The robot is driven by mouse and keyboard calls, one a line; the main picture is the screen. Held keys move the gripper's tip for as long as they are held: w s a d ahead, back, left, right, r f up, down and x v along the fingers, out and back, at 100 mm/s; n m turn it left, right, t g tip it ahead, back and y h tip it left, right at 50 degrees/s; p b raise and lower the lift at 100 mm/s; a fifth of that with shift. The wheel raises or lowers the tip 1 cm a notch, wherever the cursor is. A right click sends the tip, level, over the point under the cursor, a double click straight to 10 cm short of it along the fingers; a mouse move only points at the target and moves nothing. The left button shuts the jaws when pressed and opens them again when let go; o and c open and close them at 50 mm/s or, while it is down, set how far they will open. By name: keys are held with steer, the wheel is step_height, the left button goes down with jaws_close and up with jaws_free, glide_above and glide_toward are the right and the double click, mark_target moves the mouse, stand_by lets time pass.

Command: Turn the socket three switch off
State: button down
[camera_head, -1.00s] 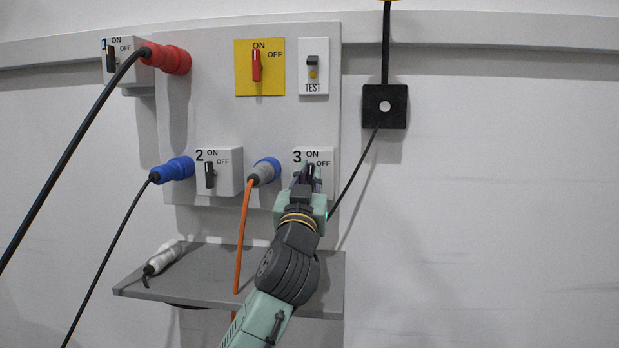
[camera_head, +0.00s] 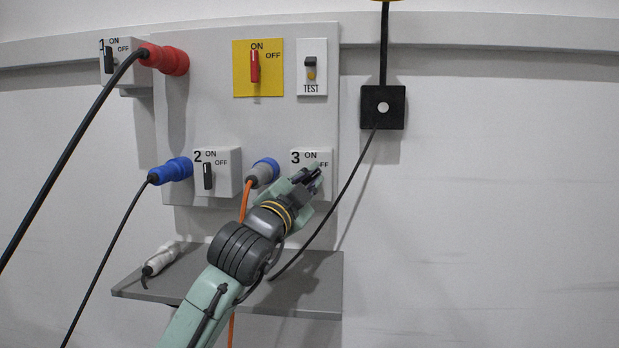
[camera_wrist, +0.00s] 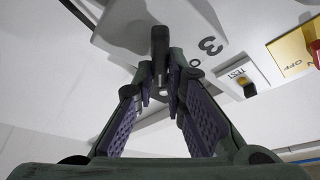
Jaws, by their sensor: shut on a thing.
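The socket three box (camera_head: 326,190) is white, with a black 3 and ON and OFF marks, at the lower right of the grey panel in the head view. My gripper (camera_head: 313,174) is in front of it, tilted toward the upper right, and hides most of the switch. In the wrist view my gripper (camera_wrist: 168,90) has its two fingers close together around the black switch handle (camera_wrist: 160,45), shut on it. The handle's exact angle against the marks is hard to tell. The 3 (camera_wrist: 210,46) shows beside it.
A blue and grey plug (camera_head: 262,173) with an orange cable sits just left of my gripper. Socket two (camera_head: 228,180), a yellow plate with a red switch (camera_head: 255,66) and a TEST switch (camera_head: 311,62) are nearby. A grey shelf (camera_head: 300,270) is below.

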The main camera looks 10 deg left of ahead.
steer(key=m+g, duration=0.1)
steer(key=m, duration=0.1)
steer(key=m+p, duration=0.1)
steer(key=m, duration=0.2)
steer(key=shift+g+h, duration=0.4)
steer(key=shift+f+m+g+p, duration=0.2)
steer(key=shift+m+g+p, duration=0.4)
steer(key=shift+m, duration=1)
steer(key=c, duration=1.6)
jaws_free()
steer(key=shift+c, duration=0.2)
steer(key=shift+s, duration=0.1)
steer(key=v, duration=1.1)
steer(key=shift+s, duration=0.4)
steer(key=shift+a+r, duration=0.1)
steer(key=shift+r, duration=0.05)
